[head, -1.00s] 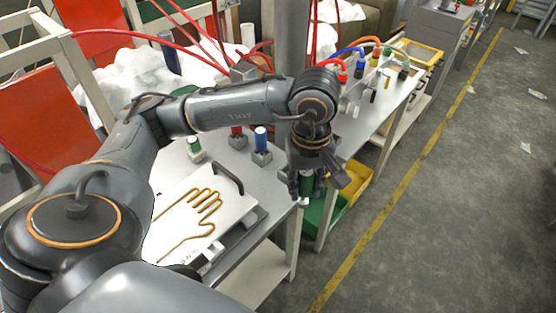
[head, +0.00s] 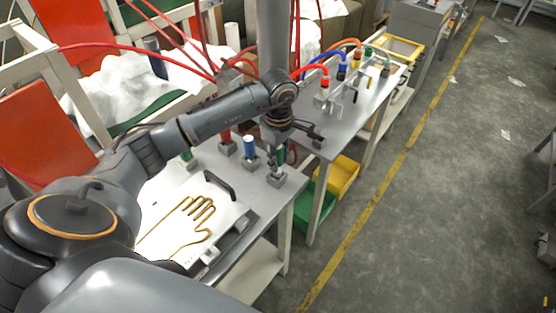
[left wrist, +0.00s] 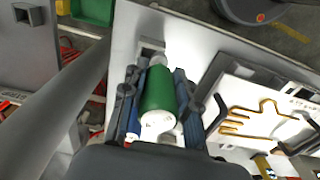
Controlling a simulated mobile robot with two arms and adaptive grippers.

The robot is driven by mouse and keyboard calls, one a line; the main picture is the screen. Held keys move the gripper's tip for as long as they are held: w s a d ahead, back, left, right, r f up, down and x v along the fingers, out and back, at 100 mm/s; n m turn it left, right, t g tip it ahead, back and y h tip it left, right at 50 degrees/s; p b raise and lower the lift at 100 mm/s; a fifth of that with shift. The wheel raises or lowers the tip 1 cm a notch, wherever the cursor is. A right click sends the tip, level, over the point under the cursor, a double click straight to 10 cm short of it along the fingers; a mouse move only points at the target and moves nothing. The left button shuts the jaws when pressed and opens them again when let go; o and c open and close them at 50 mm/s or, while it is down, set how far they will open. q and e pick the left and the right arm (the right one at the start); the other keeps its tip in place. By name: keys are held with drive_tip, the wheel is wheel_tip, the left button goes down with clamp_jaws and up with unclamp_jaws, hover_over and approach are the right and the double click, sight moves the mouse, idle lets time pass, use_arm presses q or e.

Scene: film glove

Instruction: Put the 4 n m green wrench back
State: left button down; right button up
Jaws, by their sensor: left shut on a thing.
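My left gripper (head: 275,158) is shut on a green wrench (head: 282,154), a short cylinder. The left wrist view shows the wrench (left wrist: 159,92) between both fingers (left wrist: 157,80), with a pale end facing the camera. A small grey holder block (head: 276,179) stands on the table's right edge, directly below the gripper; it also shows in the left wrist view (left wrist: 149,50). The wrench's far end is at this holder, but I cannot tell whether it is seated. The number on the wrench is not readable. My right gripper is not in view.
A white plate with a hand-shaped wire (head: 203,209) lies in front. Green (head: 313,205) and yellow (head: 343,172) bins sit beyond the edge.

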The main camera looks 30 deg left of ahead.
use_arm(q)
drive_tip(key=f, duration=0.1)
drive_tip(key=f+p, duration=0.1)
drive_tip(key=f, duration=0.1)
drive_tip(key=a+f, duration=0.1)
drive_tip(key=shift+w+f, duration=0.35)
drive_tip(key=shift+w, duration=0.05)
drive_tip(key=shift+s+d+f, duration=0.1)
drive_tip(key=shift+s+f, duration=0.1)
drive_tip(key=shift+f, duration=0.1)
drive_tip(key=c, duration=1.4)
unclamp_jaws()
drive_tip(key=shift+w+f, duration=0.25)
drive_tip(key=shift+w, duration=0.1)
drive_tip(key=o, duration=0.4)
drive_tip(key=shift+w+a+f, duration=0.15)
drive_tip(key=shift+w+a, duration=0.1)
drive_tip(key=shift+w, duration=0.05)
drive_tip(key=shift+r, duration=0.2)
drive_tip(key=shift+s+r, duration=0.2)
drive_tip(key=shift+d+r, duration=0.1)
drive_tip(key=shift+r, duration=0.35)
drive_tip(key=shift+w+r+b, duration=0.1)
drive_tip(key=shift+r+b, duration=1.35)
drive_tip(key=shift+r, duration=4.15)
